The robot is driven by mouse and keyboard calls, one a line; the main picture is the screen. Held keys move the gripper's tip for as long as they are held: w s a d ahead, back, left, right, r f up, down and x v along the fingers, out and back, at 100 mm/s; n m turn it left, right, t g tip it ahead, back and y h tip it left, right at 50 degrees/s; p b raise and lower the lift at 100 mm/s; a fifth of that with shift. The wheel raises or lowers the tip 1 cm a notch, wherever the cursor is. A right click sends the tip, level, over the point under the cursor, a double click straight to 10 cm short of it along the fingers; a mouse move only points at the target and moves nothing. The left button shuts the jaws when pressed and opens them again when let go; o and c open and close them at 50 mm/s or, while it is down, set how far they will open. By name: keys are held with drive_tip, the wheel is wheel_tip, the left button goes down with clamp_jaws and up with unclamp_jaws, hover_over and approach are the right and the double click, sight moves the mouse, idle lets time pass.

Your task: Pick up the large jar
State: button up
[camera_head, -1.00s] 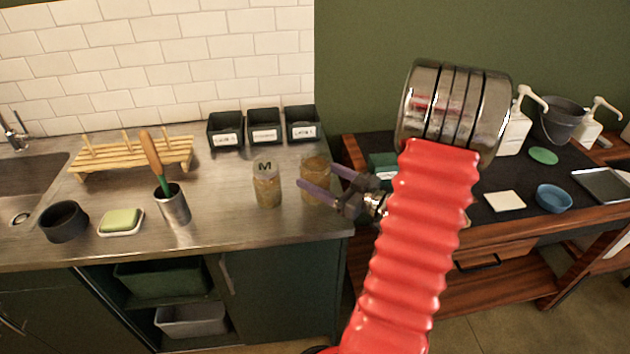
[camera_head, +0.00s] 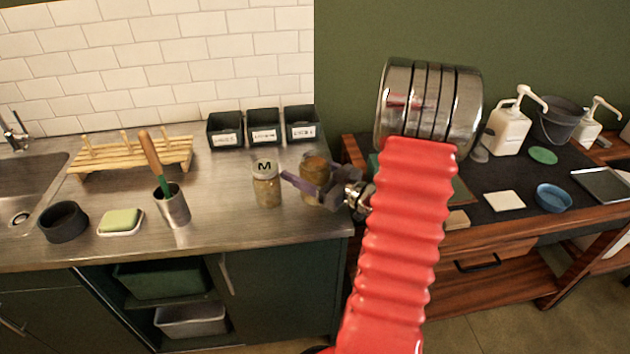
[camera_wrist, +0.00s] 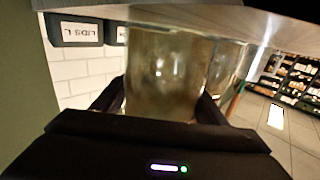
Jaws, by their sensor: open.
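The larger jar (camera_head: 316,168), glass with a brownish filling, stands upright near the right end of the steel counter. My gripper (camera_head: 312,178) is at this jar, with its purple-grey fingers open and partly covering the jar's lower body. In the wrist view, the jar (camera_wrist: 163,75) stands between the two dark open fingers (camera_wrist: 158,100); I cannot tell whether either touches it. The counter is at the top of that view. A smaller jar with an M on its lid (camera_head: 266,184) stands just left of the gripper; the wrist view shows a glass jar beside the larger one.
Labelled black bins (camera_head: 264,129) stand behind the jars. A metal cup with a wooden-handled brush (camera_head: 172,205), a soap dish (camera_head: 121,223) and a black bowl (camera_head: 63,222) are to the left. A wooden table (camera_head: 480,236) with pump bottles is at right.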

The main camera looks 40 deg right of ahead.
drive_tip(key=shift+c, duration=0.2)
drive_tip(key=c, duration=0.8)
drive_tip(key=shift+r, duration=5)
drive_tip(key=shift+r, duration=2.05)
